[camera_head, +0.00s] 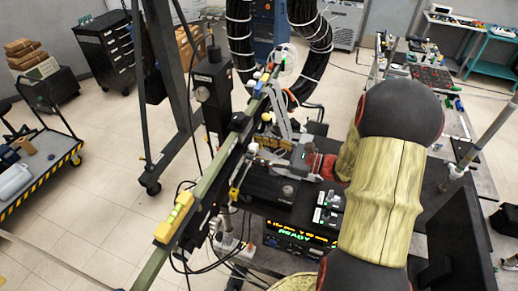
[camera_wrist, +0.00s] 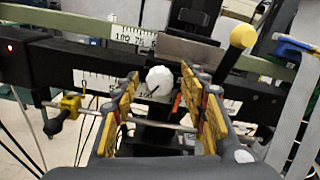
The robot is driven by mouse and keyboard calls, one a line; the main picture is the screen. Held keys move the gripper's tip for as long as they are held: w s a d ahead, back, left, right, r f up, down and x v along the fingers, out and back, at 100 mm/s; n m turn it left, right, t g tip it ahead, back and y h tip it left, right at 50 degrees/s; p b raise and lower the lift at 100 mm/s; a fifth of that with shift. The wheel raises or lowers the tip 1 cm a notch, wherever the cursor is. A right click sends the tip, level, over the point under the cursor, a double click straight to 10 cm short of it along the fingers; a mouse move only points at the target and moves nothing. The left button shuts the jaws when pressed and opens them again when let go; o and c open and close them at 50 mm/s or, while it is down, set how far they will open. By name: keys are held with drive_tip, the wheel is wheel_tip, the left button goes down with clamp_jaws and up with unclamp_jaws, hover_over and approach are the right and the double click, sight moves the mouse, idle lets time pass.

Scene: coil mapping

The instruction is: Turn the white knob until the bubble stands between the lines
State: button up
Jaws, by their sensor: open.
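The white knob (camera_wrist: 160,79), with a dark pointer mark, faces me in the middle of the wrist view. My gripper (camera_wrist: 161,90) is open, with its yellow-padded fingers to the left and right of the knob. I see gaps on both sides; the depth between fingertips and knob is hard to judge. A yellow spirit level (camera_head: 175,217) sits on the long green beam (camera_head: 155,265) in the head view. Its vial is too small to tell where the bubble stands against the lines. In the head view I cannot clearly make out the knob beside my gripper (camera_head: 285,150).
A yellow ball handle (camera_wrist: 243,35) stands close to the right finger. A yellow clamp (camera_wrist: 70,103) on a rod is at the left. A black unit with a lit display (camera_head: 298,236) is below the beam. A cart (camera_head: 40,165) stands at the left; open floor lies between.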

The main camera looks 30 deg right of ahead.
drive_tip(key=shift+d, duration=0.1)
drive_tip(key=v, duration=1.2)
drive_tip(key=shift+f, duration=0.1)
